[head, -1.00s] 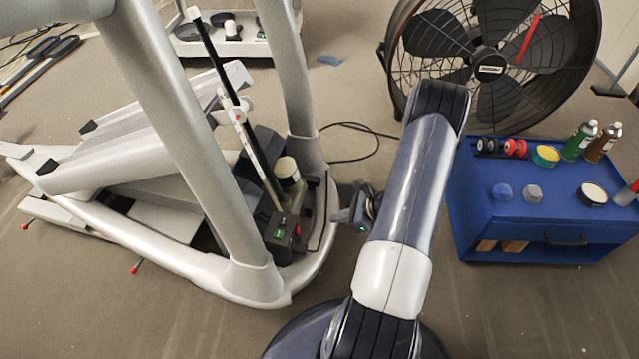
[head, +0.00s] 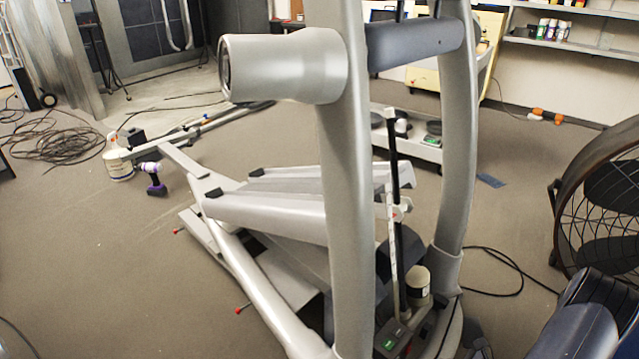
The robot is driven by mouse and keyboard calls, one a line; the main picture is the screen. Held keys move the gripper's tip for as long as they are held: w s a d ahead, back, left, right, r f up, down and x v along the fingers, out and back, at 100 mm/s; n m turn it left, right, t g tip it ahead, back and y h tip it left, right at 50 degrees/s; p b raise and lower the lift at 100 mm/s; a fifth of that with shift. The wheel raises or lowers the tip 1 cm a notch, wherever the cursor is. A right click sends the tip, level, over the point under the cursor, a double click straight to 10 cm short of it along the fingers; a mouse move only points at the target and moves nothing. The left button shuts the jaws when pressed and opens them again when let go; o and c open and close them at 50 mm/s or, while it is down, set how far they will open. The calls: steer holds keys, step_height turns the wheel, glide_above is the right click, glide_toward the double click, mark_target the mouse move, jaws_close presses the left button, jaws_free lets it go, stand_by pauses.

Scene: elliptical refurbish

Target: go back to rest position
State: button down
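My gripper is out of the picture in the head view. Only part of my dark and grey arm (head: 580,325) shows at the lower right corner. The partly stripped elliptical machine (head: 345,190) stands in the middle of the view, its grey frame upright. A small dark box with a green light (head: 390,345) and a cream-lidded jar (head: 418,285) are at its base, close to the bottom edge. What my gripper holds, if anything, cannot be seen.
A large black fan (head: 605,205) stands at the right edge. A purple drill (head: 153,180) and a white tub (head: 118,165) are on the floor at left, near a heap of black cables (head: 60,140). A cable (head: 500,265) lies right of the machine.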

steer(key=v, duration=0.3)
steer(key=shift+s+d, duration=0.1)
steer(key=shift+s, duration=0.05)
